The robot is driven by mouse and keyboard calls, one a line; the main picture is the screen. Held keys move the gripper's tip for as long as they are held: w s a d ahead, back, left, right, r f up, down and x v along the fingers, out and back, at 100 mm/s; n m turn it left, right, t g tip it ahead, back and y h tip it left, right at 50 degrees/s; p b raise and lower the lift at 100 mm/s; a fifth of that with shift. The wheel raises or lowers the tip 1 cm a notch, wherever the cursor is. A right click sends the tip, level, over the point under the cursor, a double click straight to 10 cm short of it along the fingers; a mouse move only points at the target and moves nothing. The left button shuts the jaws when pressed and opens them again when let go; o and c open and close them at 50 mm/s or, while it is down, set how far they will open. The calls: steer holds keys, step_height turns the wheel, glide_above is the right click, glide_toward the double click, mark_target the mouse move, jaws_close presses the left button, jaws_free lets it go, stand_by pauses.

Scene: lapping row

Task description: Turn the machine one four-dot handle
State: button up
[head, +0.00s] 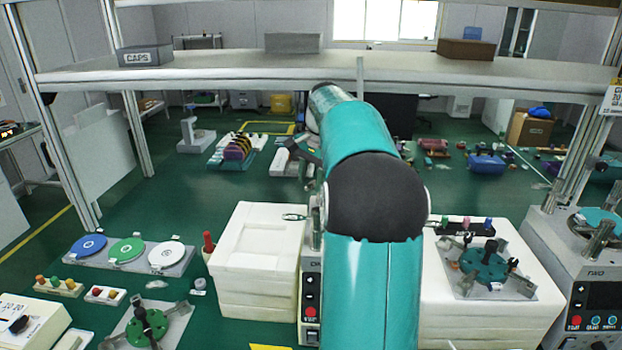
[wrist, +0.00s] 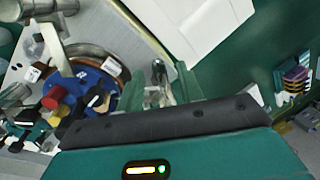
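The machine one control panel (head: 312,290) stands at centre in the head view, partly hidden by my teal arm. In the wrist view a blue round plate (wrist: 92,88) on a metal table shows at left, with dark-handled parts and a red cap (wrist: 53,97) around it. My gripper (wrist: 158,88) has two pale green fingers set apart. A small grey metal post (wrist: 158,70) shows between or just beyond them; I cannot tell whether they touch it. No dot marks can be read, so I cannot tell which handle has four. In the head view my arm hides the gripper.
Machine two (head: 595,290) stands at right. White blocks (head: 258,250) flank my arm, with a green fixture (head: 486,262) on the right one. A long shelf (head: 240,72) crosses above. Three coloured discs (head: 127,250) lie at left. Green floor shows beyond.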

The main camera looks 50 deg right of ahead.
steer(key=shift+f, duration=0.15)
jaws_close()
steer(key=shift+w+a, duration=0.1)
steer(key=w+d+m+h, duration=0.2)
steer(key=w+m, duration=0.3)
steer(key=m, duration=0.7)
steer(key=shift+w+g, duration=0.35)
steer(key=shift+g, duration=0.05)
stand_by(0.4)
